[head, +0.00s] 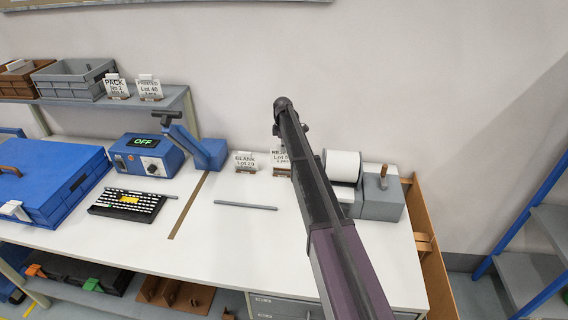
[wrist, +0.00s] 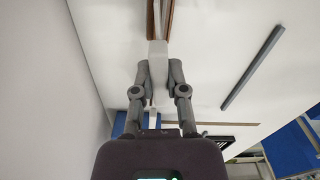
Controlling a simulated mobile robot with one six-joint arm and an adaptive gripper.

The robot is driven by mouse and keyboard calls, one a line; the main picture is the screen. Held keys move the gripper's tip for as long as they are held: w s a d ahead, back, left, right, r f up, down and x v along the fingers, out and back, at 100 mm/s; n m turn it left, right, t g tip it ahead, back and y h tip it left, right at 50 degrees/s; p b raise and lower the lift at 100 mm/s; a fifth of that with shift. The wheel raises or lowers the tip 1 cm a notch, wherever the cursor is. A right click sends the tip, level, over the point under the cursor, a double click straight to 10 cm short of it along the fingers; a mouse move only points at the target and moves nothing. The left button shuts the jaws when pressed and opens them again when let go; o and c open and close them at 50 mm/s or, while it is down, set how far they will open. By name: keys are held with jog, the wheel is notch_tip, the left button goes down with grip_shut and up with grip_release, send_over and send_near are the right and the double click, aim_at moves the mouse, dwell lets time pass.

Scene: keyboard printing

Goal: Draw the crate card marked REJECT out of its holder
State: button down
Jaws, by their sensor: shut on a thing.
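The REJECT card (head: 279,156) is white with dark print and stands at its brown holder (head: 281,172) on the white bench, partly hidden by my arm in the head view. In the wrist view my gripper (wrist: 158,72) is shut on a white card (wrist: 158,64), one finger on each side. The brown holder (wrist: 152,20) shows just beyond the card at the top of that view. Whether the card's lower edge is still seated in the slot cannot be told. My fingers are hidden behind my arm in the head view.
The BLANK card (head: 245,161) stands close by on the left. A white roll (head: 342,166) and grey box (head: 380,200) stand on the right. A grey bar (head: 246,206) lies in front. The blue press (head: 147,156) and keyboard (head: 128,203) are further left.

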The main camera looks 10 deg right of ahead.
jog(key=shift+r+p, duration=0.8)
jog(key=shift+r, duration=0.3)
jog(key=shift+f, duration=0.15)
